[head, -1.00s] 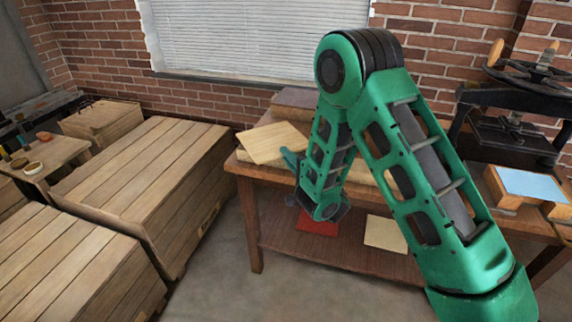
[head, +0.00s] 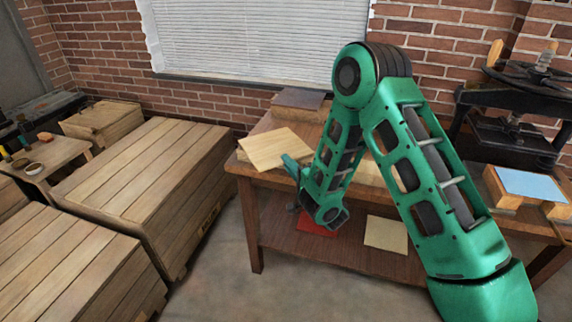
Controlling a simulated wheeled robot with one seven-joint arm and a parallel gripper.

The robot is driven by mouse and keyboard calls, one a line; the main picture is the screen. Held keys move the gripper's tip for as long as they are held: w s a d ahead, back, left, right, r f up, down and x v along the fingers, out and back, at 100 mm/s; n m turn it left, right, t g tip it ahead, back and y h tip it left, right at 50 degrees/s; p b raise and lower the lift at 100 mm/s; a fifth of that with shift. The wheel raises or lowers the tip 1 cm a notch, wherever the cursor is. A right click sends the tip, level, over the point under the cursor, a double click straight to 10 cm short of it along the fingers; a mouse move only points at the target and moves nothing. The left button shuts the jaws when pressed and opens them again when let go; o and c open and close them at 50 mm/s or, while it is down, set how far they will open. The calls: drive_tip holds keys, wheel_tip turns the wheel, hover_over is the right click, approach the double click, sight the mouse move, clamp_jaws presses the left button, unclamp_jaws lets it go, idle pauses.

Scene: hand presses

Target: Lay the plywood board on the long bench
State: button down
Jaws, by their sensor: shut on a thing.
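The plywood board (head: 272,148) is a pale, thin square panel at the left end of the long bench (head: 240,167). My gripper (head: 293,165), green and at the end of my bent arm, is shut on the board's right edge. The board looks slightly tilted, and I cannot tell whether it touches the bench top. The bench is brown wood with a lower shelf. My arm hides much of the middle of its top.
A dark block stack (head: 298,100) stands behind the board. A black press (head: 515,120) and a blue-topped wooden piece (head: 530,185) are at the right. A red sheet (head: 317,224) and a cream sheet (head: 386,234) lie on the lower shelf. Large wooden crates (head: 140,185) fill the left.

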drive_tip(key=shift+s+f, duration=0.25)
drive_tip(key=shift+f, duration=0.5)
drive_tip(key=c, duration=1.9)
unclamp_jaws()
drive_tip(key=shift+a+r, duration=0.1)
drive_tip(key=shift+r, duration=0.4)
drive_tip(key=v, duration=1.2)
drive_tip(key=shift+r, duration=0.2)
drive_tip(key=shift+w, duration=0.15)
